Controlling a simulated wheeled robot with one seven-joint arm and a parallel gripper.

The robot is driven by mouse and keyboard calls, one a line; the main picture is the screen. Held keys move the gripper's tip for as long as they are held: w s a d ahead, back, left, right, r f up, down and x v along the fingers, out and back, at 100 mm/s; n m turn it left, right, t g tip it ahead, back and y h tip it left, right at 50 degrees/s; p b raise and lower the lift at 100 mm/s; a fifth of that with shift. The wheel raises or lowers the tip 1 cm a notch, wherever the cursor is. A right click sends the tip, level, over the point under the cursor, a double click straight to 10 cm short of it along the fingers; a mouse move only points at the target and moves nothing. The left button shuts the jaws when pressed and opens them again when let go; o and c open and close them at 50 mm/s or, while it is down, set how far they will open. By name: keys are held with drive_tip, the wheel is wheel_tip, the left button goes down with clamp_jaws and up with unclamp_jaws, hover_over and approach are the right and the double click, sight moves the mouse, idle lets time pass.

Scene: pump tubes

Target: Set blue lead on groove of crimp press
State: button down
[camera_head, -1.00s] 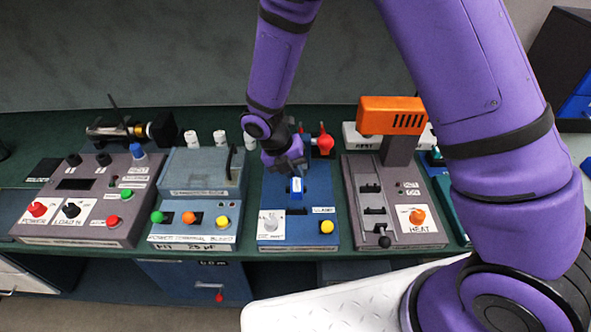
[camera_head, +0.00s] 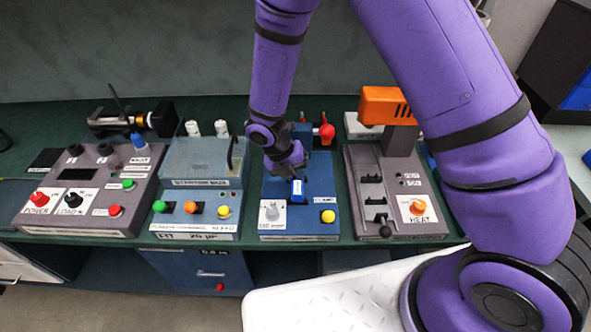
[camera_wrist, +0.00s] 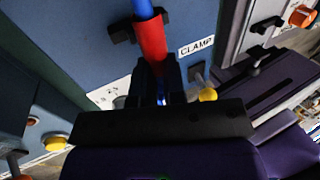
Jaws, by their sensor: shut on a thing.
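The crimp press (camera_head: 318,185) is the blue machine in the middle of the bench, with a label reading CLAMP. My gripper (camera_head: 290,168) is over its upper middle, pointing down. In the wrist view my gripper (camera_wrist: 155,88) is shut on the blue lead (camera_wrist: 144,9), which has a red sleeve (camera_wrist: 152,40). The lead runs away from the fingers past a black bracket (camera_wrist: 122,31) on the blue panel. Whether it touches the groove I cannot tell. In the head view a small blue piece with a white face (camera_head: 297,190) shows just below my gripper.
The press carries a red-knobbed lever (camera_head: 326,131), a grey knob (camera_head: 271,212) and a yellow button (camera_head: 328,216). A grey-blue machine (camera_head: 196,190) stands to its left. A grey machine with an orange head (camera_head: 384,106) stands close on its right.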

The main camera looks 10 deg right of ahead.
drive_tip(key=shift+f, duration=0.95)
drive_tip(key=shift+s+f, duration=0.1)
drive_tip(key=shift+f, duration=0.1)
drive_tip(key=shift+s+f, duration=0.15)
drive_tip(key=c, duration=1.1)
unclamp_jaws()
drive_tip(key=shift+d, duration=0.1)
drive_tip(key=v, duration=1.1)
drive_tip(key=shift+r, duration=0.25)
